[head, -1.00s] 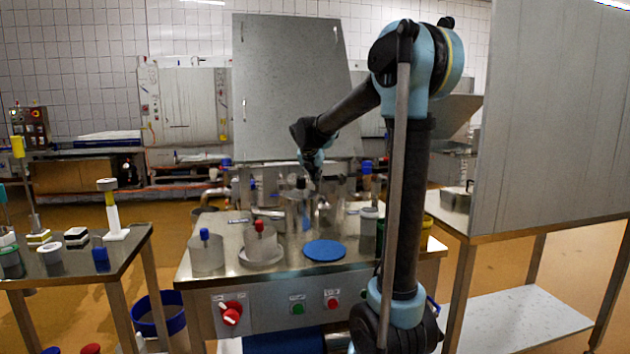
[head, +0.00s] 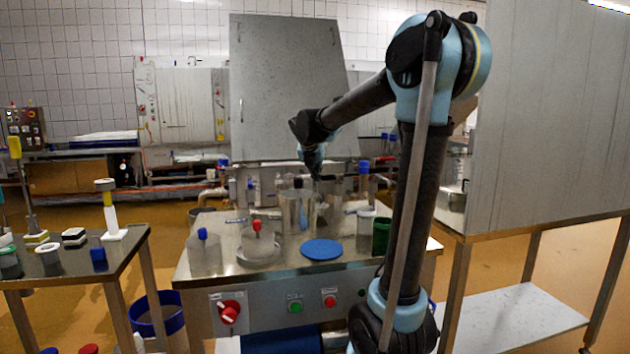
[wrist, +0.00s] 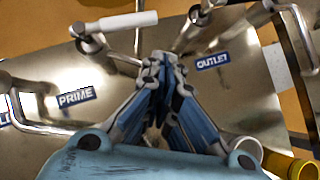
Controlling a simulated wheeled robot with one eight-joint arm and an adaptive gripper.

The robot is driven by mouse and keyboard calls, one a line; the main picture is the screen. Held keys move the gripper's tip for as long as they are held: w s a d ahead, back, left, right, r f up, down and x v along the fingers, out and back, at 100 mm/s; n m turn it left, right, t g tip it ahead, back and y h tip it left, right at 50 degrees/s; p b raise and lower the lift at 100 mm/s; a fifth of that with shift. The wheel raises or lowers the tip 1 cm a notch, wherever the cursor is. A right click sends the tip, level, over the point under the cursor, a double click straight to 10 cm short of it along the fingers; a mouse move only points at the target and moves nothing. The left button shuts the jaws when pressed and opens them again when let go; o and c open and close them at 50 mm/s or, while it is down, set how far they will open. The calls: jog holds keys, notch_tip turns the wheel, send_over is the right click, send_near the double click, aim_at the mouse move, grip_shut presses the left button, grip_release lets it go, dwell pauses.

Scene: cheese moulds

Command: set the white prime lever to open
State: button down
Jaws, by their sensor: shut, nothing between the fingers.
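The white prime lever (wrist: 128,22) shows at the top of the wrist view. It is a white handle on a metal valve, pointing right from its pivot. A blue PRIME label (wrist: 76,97) lies below and left of it, and a blue OUTLET label (wrist: 212,60) is to the right. My gripper (wrist: 162,60) is shut and empty, with its fingertips just below the lever's free end in the picture. I cannot tell the height gap between them. In the head view my gripper (head: 316,176) is over the back of the steel table, and I cannot make out the lever there.
Metal pipes (wrist: 35,105) and other valves stand around the gripper. Clear cylinders (head: 297,210), a blue disc (head: 321,249) and a green container (head: 381,236) stand on the steel table (head: 350,262). A large grey panel (head: 288,90) rises behind.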

notch_tip(320, 180, up, 8)
jog(key=s+d+m+g+y, duration=0.25)
jog(key=m+y, duration=0.45)
jog(key=m, duration=0.7)
jog(key=w+a+f, duration=0.4)
jog(key=w+f, duration=0.4)
jog(key=f, duration=0.1)
jog(key=shift+a, duration=0.2)
jog(key=shift+w, duration=0.15)
jog(key=shift+w, duration=0.65)
